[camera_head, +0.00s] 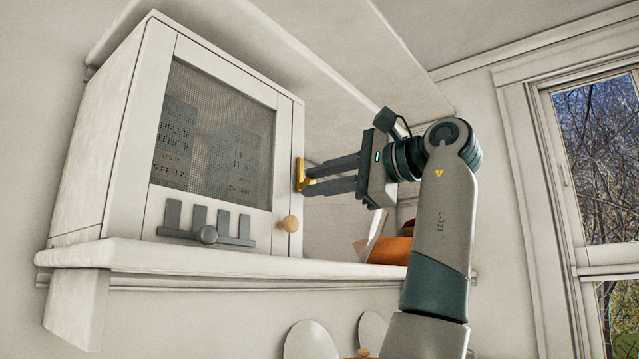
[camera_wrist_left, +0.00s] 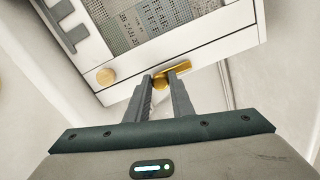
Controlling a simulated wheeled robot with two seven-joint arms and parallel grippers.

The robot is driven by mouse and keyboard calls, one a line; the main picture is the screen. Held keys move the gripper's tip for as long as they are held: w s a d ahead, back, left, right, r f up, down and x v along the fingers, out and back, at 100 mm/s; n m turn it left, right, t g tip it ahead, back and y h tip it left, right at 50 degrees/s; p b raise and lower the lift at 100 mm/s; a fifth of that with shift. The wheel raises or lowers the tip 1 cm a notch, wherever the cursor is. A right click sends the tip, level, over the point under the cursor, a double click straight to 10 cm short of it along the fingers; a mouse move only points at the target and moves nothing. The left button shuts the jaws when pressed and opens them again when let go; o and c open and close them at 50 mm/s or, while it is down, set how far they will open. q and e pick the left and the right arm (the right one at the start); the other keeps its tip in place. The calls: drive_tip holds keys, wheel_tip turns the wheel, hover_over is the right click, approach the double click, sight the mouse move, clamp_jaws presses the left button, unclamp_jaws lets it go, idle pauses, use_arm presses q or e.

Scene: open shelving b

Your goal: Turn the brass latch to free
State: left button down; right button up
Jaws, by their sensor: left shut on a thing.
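The brass latch (camera_head: 299,173) sits on the right front edge of a white cabinet (camera_head: 122,125), beside its mesh door (camera_head: 215,135). In the head view its bar looks roughly upright, with a short part sticking out to the right at its lower end. My left gripper (camera_head: 307,177) reaches it from the right, with its two grey fingers shut on the latch. The left wrist view shows the gripper (camera_wrist_left: 162,79) with the latch (camera_wrist_left: 180,71) at the fingertips, partly hidden by them. The door looks closed. My right gripper is not in view.
A round wooden knob (camera_head: 290,224) is on the door below the latch. A grey rack-like piece (camera_head: 206,226) is on the cabinet's lower front. The cabinet stands on a white shelf (camera_head: 190,262). An orange object (camera_head: 390,250) lies on the shelf behind my arm. A window (camera_head: 597,165) is at right.

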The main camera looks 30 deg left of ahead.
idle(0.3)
use_arm(q)
drive_tip(key=c, duration=1.5)
unclamp_jaws()
drive_tip(key=shift+c, duration=0.2)
drive_tip(key=shift+d, duration=0.1)
drive_tip(key=s+d+b, duration=0.1)
drive_tip(key=d, duration=1.6)
drive_tip(key=shift+s, duration=0.15)
